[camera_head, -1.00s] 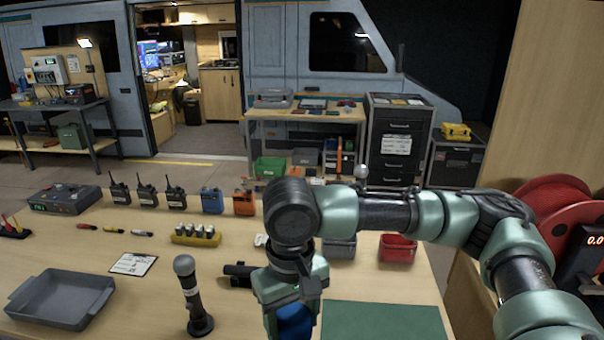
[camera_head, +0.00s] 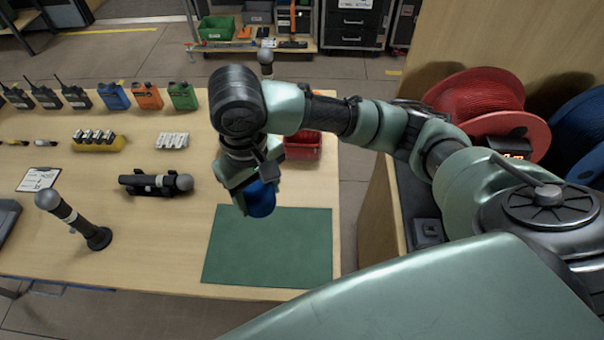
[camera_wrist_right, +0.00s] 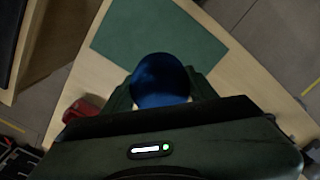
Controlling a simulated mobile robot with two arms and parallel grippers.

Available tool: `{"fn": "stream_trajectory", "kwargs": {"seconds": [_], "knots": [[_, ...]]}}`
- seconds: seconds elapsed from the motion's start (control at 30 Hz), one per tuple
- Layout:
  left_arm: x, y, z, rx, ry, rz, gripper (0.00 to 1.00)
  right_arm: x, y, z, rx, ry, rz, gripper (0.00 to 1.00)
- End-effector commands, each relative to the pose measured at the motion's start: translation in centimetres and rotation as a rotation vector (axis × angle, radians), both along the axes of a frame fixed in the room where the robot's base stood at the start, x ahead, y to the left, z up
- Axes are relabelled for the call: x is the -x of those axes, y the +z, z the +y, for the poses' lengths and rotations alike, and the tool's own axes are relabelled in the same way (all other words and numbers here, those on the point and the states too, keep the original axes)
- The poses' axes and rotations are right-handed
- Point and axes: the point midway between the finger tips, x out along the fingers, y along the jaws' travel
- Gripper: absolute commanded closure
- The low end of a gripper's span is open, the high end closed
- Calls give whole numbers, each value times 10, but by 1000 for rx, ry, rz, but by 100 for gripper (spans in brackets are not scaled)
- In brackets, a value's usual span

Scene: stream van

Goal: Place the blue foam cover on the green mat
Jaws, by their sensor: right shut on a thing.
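My right gripper (camera_head: 256,200) is shut on the blue foam cover (camera_head: 262,198). The cover is round and dark blue, and partly hidden by the fingers. It also shows between the fingers in the right wrist view (camera_wrist_right: 160,78). The green mat (camera_head: 268,248) lies flat and bare near the table's front right. In the head view the gripper and cover overlap the mat's back edge. They appear to be above the table; the exact height is hard to tell. My left gripper is not in view.
A microphone (camera_head: 72,218) stands upright left of the mat, and another (camera_head: 155,184) lies behind it. A red bin (camera_head: 303,146) is behind the mat, partly hidden by my arm. Radios (camera_head: 147,97) line the back. Red (camera_head: 478,95) and blue reels stand right.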

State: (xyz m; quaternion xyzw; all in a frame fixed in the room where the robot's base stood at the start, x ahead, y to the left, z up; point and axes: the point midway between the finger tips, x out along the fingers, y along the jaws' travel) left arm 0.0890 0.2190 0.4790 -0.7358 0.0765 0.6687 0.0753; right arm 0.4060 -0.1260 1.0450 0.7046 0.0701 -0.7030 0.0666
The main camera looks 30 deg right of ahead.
Motion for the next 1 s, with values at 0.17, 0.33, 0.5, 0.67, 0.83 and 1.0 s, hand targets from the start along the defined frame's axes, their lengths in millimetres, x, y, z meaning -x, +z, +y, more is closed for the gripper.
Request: {"fn": "stream_trajectory", "kwargs": {"seconds": [0.17,0.33,0.5,0.67,0.83,1.0], "knots": [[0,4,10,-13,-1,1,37,2,-14,3,-2,0,7,91],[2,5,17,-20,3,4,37,3,-56,2,1,-2,10,91],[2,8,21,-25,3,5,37,3,-102,2,1,-2,9,91],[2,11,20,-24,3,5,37,3,-138,3,0,-1,6,91],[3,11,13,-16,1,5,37,2,-156,4,-2,2,4,91],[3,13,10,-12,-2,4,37,2,-176,3,0,0,4,91]]}}
